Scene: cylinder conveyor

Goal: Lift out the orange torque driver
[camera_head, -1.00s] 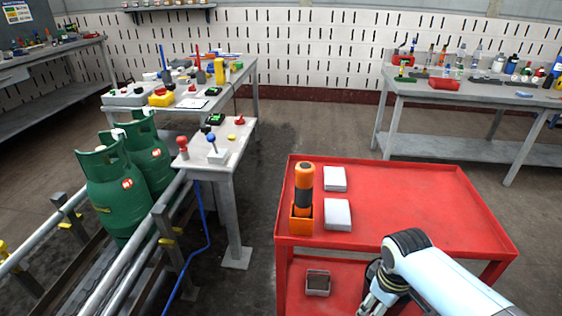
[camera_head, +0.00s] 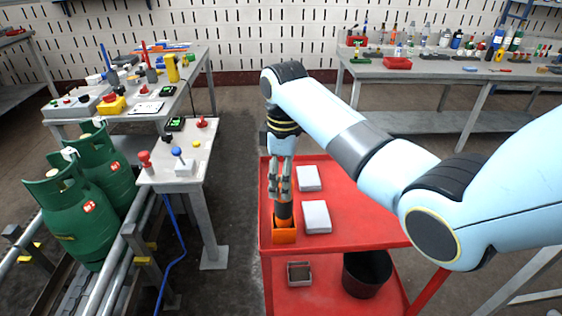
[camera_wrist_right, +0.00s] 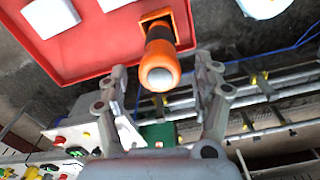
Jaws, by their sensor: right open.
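The orange torque driver (camera_wrist_right: 160,58) stands upright in an orange holder (camera_head: 285,237) at the left front of the red cart. In the head view its dark middle (camera_head: 284,211) shows above the holder, and its upper part is hidden behind my right gripper (camera_head: 280,188). In the right wrist view the driver's round orange end with a pale centre points up at the camera. My right gripper (camera_wrist_right: 162,78) is open, with a finger on either side of the driver's end and gaps visible. My left gripper is not in view.
Two white boxes (camera_head: 316,216) (camera_head: 309,178) lie on the red cart (camera_head: 365,215) right of the holder. A small tray (camera_head: 299,273) and a black bin (camera_head: 367,273) are on the lower shelf. A small control table (camera_head: 200,150) and green gas cylinders (camera_head: 75,215) stand left.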

